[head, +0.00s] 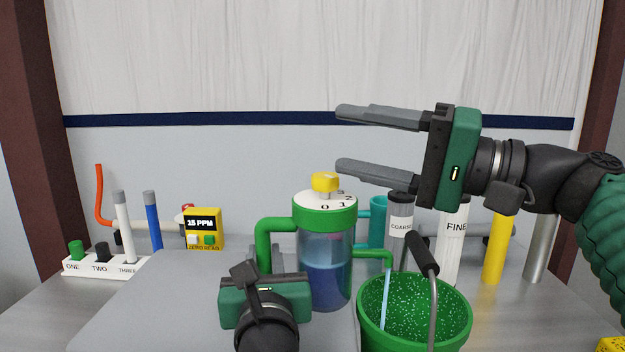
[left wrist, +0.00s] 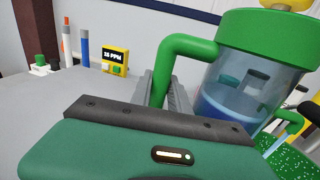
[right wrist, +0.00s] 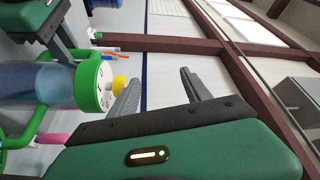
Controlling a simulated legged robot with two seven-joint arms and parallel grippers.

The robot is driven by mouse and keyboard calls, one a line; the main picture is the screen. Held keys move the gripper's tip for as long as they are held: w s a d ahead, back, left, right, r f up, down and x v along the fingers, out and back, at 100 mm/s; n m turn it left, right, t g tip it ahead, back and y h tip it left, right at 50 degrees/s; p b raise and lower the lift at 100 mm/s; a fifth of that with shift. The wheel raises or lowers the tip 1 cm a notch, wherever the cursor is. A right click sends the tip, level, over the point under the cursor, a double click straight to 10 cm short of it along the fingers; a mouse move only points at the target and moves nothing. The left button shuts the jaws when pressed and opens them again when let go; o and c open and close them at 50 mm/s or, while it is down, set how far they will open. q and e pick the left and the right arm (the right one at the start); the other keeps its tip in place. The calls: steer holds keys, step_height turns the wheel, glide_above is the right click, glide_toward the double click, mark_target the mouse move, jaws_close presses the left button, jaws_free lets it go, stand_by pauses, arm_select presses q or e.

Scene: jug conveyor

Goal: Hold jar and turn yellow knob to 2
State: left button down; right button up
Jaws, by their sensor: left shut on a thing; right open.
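The jar (head: 325,270) is clear with blue liquid, a green lid and a green side handle (head: 263,240). It stands upright; the yellow knob (head: 325,182) sits on its white dial (head: 338,199), with numbers including 0 and 1 readable. My left gripper (head: 264,268) is shut on the handle; in the left wrist view the handle (left wrist: 185,45) runs down between its fingers. My right gripper (head: 340,138) is open and empty, pointing left, above and slightly right of the knob. In the right wrist view the knob (right wrist: 119,83) is beside one fingertip, outside the gap.
A green speckled bucket (head: 460,312) with a black-gripped handle stands right of the jar, under its green spout. Behind are the COARSE (head: 401,230) and FINE (head: 455,245) cylinders and a yellow post (head: 495,250). A yellow 15 PPM meter (head: 203,228) stands back left.

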steer(key=n, duration=0.3)
steer(key=n+t+h, duration=0.3)
steer(key=n, duration=0.5)
glide_toward(311, 194)
steer(key=shift+n, duration=0.3)
steer(key=x, duration=0.3)
steer(key=r+x, duration=0.1)
steer(key=x, duration=0.2)
steer(key=r+x, duration=0.1)
steer(key=x, duration=0.3)
steer(key=shift+r, duration=0.1)
jaws_close()
